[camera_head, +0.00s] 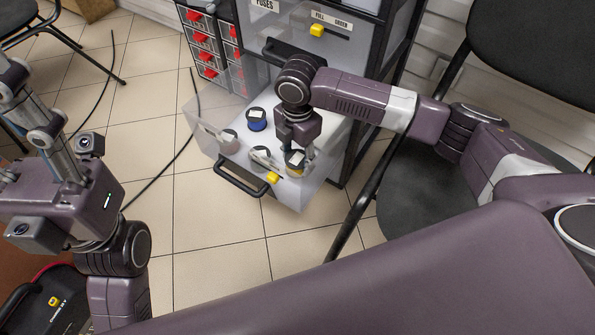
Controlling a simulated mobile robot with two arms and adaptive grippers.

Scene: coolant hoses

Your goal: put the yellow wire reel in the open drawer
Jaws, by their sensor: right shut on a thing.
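The yellow wire reel (296,171) has a dark top with a pale label and a yellow lower side. It is inside the open drawer (331,132), near its front right corner. My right gripper (298,146) reaches down into the drawer and is shut on this reel; the fingers hide part of it. I cannot tell whether the reel touches the drawer floor. My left gripper (30,112) is at the left edge, away from the drawer, and partly cut off. I cannot tell whether its fingers are open.
A blue reel (257,124) and two pale reels (229,144) (261,158) stand in the same drawer. The cabinet (338,45) has a closed drawer above. Small red-handled drawers (203,39) are at left. A dark chair (430,195) stands close on the right. Tiled floor lies clear in front.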

